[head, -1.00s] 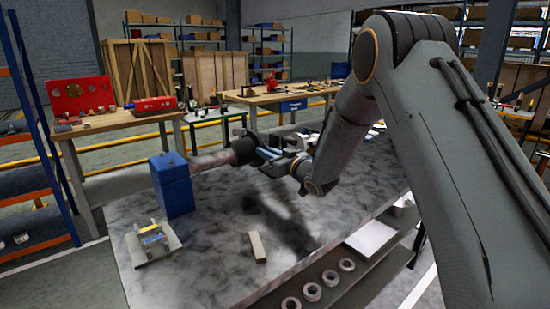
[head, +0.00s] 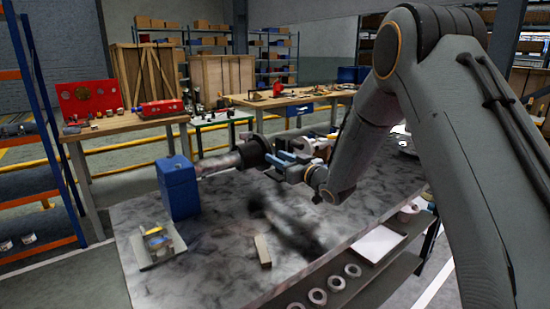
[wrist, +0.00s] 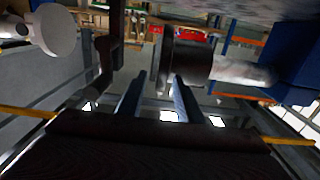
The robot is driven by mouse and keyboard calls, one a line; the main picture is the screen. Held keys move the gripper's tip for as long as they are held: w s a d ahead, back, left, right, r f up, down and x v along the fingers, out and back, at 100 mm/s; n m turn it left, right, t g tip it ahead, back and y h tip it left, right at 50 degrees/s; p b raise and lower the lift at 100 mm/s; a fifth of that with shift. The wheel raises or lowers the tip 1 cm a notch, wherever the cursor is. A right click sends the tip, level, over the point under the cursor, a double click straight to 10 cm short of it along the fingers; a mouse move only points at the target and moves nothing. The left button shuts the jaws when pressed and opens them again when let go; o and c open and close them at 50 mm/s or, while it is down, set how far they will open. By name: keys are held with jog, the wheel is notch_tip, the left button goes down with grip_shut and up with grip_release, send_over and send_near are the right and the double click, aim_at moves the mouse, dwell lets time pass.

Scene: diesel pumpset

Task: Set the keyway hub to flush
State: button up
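The keyway hub (head: 252,150) is a dark round piece on a metal shaft (head: 218,163) that comes out of a blue block (head: 178,188). In the wrist view the dark hub (wrist: 190,58) is at upper centre, with the pale shaft (wrist: 245,73) to its right and the blue block (wrist: 297,62) beyond. My gripper (head: 277,160) is at the hub's end away from the block. In the wrist view my gripper (wrist: 160,75) has its two fingers apart with a clear gap. The fingertips are close to the hub's dark flange; I cannot tell whether they touch it.
The grey stone-patterned bench (head: 215,250) carries a small metal tray (head: 160,246) and a pale block (head: 262,250). Several rings (head: 335,280) lie on a shelf below. A pale round disc (wrist: 54,30) shows at the wrist view's left. The bench front is mostly clear.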

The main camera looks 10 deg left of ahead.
jog(key=v, duration=0.5)
jog(key=shift+w+d, duration=0.1)
jog(key=shift+d, duration=0.05)
jog(key=s+d+f+m+g+h, duration=0.1)
jog(key=s+d+f+h, duration=0.1)
jog(key=d, duration=0.3)
jog(key=s+d+f+m+g+h, duration=0.1)
jog(key=s+d+f+m+h, duration=0.1)
jog(key=s+d+h, duration=0.2)
jog(key=s+d+f+m+g+h, duration=0.1)
jog(key=s+d+f+m+h, duration=0.1)
jog(key=d, duration=0.5)
jog(key=shift+s+d+f+h, duration=0.1)
jog(key=shift+s+d+h, duration=0.05)
jog(key=shift+s+h, duration=0.35)
jog(key=shift+s+d+f+h, duration=0.1)
jog(key=shift+s+h, duration=0.3)
jog(key=shift+h, duration=0.2)
jog(key=s+d+f+m+g, duration=0.1)
jog(key=s+d+g, duration=0.1)
jog(key=s, duration=0.8)
jog(key=s+d+f+m+g+h, duration=0.1)
jog(key=s+g, duration=0.3)
jog(key=s, duration=0.7)
jog(key=s+d+f+m+g+h, duration=0.1)
jog(key=s+d+g, duration=0.2)
jog(key=s, duration=0.7)
jog(key=shift+s+d+f+m+g+p, duration=0.2)
jog(key=shift+s+d+m+g+p, duration=0.15)
jog(key=shift+g, duration=0.25)
